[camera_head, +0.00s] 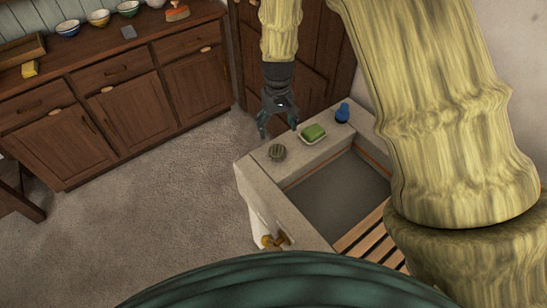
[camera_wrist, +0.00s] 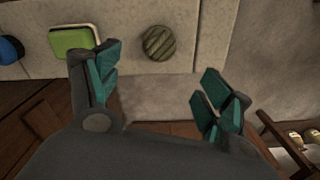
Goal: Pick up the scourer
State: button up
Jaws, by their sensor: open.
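The scourer appears to be the round, ridged grey-brown pad (camera_head: 277,153) lying on the stone rim of the sink near its far left corner. It also shows in the wrist view (camera_wrist: 159,43), at the top centre. My gripper (camera_head: 278,125) is open and empty, above and beyond the pad in the head view. In the wrist view its teal fingers (camera_wrist: 160,80) are spread wide, with the pad ahead of the gap between them and not touched.
A green block (camera_head: 313,131) on a pale dish and a blue object (camera_head: 343,112) sit along the same sink rim (camera_head: 262,178). The basin has a wooden slatted rack (camera_head: 365,236). A brass tap (camera_head: 272,241) is at the near side. A wooden sideboard (camera_head: 130,105) with bowls stands at left.

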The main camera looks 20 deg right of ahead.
aim_at(278, 148)
jog(key=shift+s+d+f, duration=0.3)
jog(key=shift+s+f, duration=0.05)
jog(key=f, duration=0.1)
jog(key=w+f+p, duration=0.1)
jog(key=f, duration=0.1)
jog(key=shift+a+f, duration=0.1)
jog(key=shift+s+f+p, duration=0.3)
jog(key=shift+f, duration=0.3)
jog(key=shift+w+f, duration=0.15)
jog(key=shift+f, duration=0.45)
jog(key=shift+s+f+p, duration=0.25)
jog(key=shift+f+p, duration=0.45)
jog(key=shift+p, duration=0.15)
jog(key=shift+f+p, duration=0.7)
jog(key=shift+f, duration=1.1)
